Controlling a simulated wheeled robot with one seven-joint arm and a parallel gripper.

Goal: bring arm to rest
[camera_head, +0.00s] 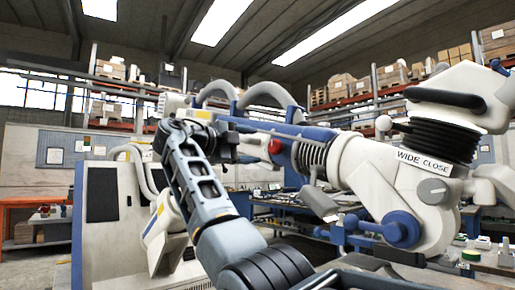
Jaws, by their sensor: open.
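My grey and black arm rises from the bottom centre. My gripper (232,147), small and dark at its end, is open, just left of the red knob. Whether it touches the microscope arm cannot be told; its fingertips are hard to make out.
A white cabinet (112,240) with dark panels stands at the left. An orange bench (20,222) is at the far left. Benches with small items lie behind and at the right. Shelves with boxes (342,87) line the back. Grey floor shows at lower left.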

